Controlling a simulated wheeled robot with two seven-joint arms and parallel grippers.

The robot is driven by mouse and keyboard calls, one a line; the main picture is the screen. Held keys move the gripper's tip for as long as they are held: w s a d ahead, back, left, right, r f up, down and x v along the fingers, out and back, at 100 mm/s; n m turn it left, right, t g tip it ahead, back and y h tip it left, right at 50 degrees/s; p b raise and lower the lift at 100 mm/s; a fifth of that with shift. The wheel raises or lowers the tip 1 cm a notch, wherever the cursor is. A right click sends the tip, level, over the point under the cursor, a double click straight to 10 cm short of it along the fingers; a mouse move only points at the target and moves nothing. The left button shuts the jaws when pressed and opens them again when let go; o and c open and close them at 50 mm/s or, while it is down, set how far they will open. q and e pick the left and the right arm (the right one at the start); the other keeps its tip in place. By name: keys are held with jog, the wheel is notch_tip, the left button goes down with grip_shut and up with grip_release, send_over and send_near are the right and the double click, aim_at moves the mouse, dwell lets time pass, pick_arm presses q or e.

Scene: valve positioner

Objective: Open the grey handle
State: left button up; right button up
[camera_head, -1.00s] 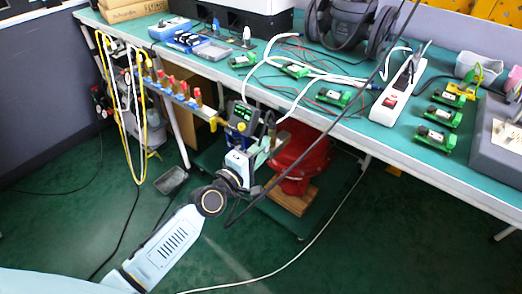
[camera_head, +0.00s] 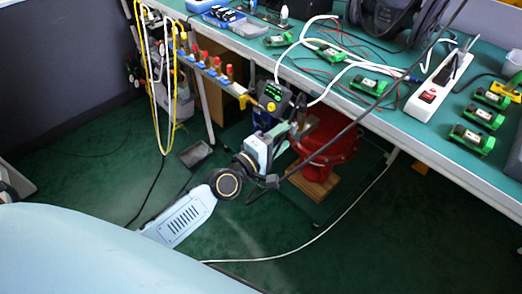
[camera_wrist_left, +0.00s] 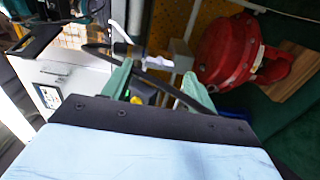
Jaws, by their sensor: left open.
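My left gripper (camera_head: 284,138) is low in front of the workbench, beside the positioner unit with the green display (camera_head: 273,97). In the left wrist view, its two green fingers (camera_wrist_left: 160,82) are spread apart with nothing clearly held between them. A pale grey bar (camera_wrist_left: 155,62), which may be the grey handle, shows just beyond the fingertips. I cannot tell whether they touch it. The handle is not distinct in the head view, where my gripper covers that area. The red valve body (camera_head: 328,150) is just right of the gripper, and also shows in the left wrist view (camera_wrist_left: 228,50). My right gripper is not in view.
The workbench edge (camera_head: 350,120) runs above the gripper. A dark cable (camera_head: 350,126) crosses close to it. Red-topped taps (camera_head: 213,64) and yellow hoses (camera_head: 153,105) are at the left. Green floor (camera_head: 400,240) is free at lower right.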

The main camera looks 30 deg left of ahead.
pick_arm(q)
jog(key=v, duration=1.1)
jog(key=shift+p, duration=0.3)
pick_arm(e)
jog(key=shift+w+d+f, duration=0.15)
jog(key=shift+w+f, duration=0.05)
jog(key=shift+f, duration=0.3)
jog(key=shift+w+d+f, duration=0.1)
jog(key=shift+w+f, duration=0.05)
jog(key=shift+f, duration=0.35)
